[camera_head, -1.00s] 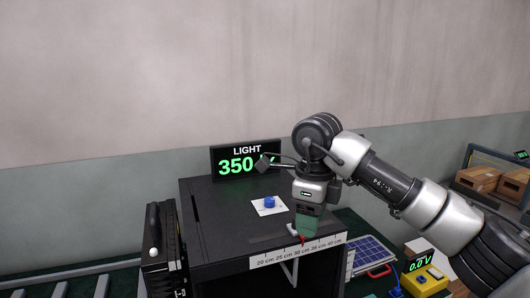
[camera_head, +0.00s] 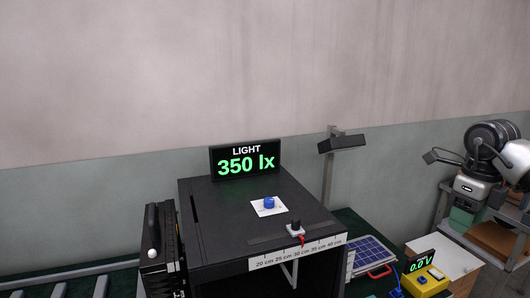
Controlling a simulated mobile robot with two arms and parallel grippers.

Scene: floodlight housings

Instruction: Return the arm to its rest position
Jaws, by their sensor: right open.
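My right arm is at the right edge, with its wrist and gripper (camera_head: 463,218) in front of the shelf, clear of the black housing box (camera_head: 222,205). The fingertips point down and touch nothing that I can make out. On the box top are a blue knob (camera_head: 269,202) on a white card and a black slider knob (camera_head: 296,226) with a red pointer above the centimetre scale (camera_head: 297,252). The light display (camera_head: 246,160) reads 350 lx. My left gripper is not in view.
A dark lamp head on a post (camera_head: 341,143) stands behind the box. A solar panel (camera_head: 370,256) and a yellow meter (camera_head: 425,281) reading 0.0 V are at the lower right. A shelf with cardboard boxes (camera_head: 497,240) is at the far right. A roller conveyor (camera_head: 80,283) is at the lower left.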

